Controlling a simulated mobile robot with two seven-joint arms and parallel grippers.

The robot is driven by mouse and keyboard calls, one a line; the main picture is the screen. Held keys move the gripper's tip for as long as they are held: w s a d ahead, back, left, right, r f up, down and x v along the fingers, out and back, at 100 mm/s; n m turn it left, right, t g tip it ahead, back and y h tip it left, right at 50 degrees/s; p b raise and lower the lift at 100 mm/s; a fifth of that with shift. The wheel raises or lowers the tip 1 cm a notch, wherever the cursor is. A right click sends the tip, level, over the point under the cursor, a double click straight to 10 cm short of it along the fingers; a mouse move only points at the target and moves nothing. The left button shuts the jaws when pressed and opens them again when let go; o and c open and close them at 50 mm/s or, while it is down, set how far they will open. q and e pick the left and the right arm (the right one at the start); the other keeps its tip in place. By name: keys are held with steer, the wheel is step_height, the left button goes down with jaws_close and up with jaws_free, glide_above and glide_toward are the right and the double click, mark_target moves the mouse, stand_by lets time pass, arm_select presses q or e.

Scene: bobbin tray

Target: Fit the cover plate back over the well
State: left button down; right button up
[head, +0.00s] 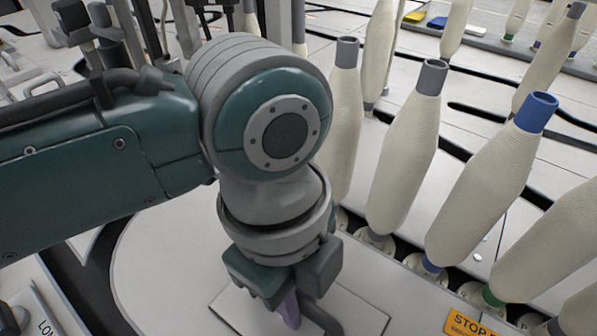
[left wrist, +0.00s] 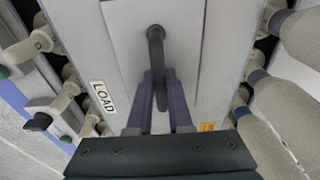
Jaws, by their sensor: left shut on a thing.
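The cover plate (head: 362,312) is a pale square panel with a dark arched handle (head: 324,318), low in the head view under my left arm. My left gripper (head: 290,314) points down at it. In the left wrist view my gripper's purple fingers (left wrist: 161,98) are shut on the handle (left wrist: 156,45), with the cover plate (left wrist: 126,50) behind. The well does not show as an opening. I cannot tell whether the plate sits flush or is held just above the surface. My right gripper is not in view.
Several tall cream bobbins (head: 408,150) stand in a row close on the right. A LOAD label (left wrist: 103,97) and an orange STOP label (head: 468,325) lie on either side of the plate. More bobbin holders (left wrist: 40,42) line the left in the wrist view.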

arm_select(q)
steer(key=shift+f, duration=0.15)
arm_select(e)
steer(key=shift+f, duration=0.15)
arm_select(q)
steer(key=shift+f, duration=0.1)
steer(key=c, duration=1.3)
jaws_free()
steer(key=shift+f, duration=0.15)
steer(key=o, duration=0.5)
steer(key=shift+c, duration=0.2)
step_height(320, 180, up, 12)
steer(key=a+p, duration=0.1)
steer(key=p, duration=0.7)
steer(key=shift+w+r+p, duration=0.2)
steer(key=shift+w+p, duration=0.15)
steer(key=shift+w, duration=0.1)
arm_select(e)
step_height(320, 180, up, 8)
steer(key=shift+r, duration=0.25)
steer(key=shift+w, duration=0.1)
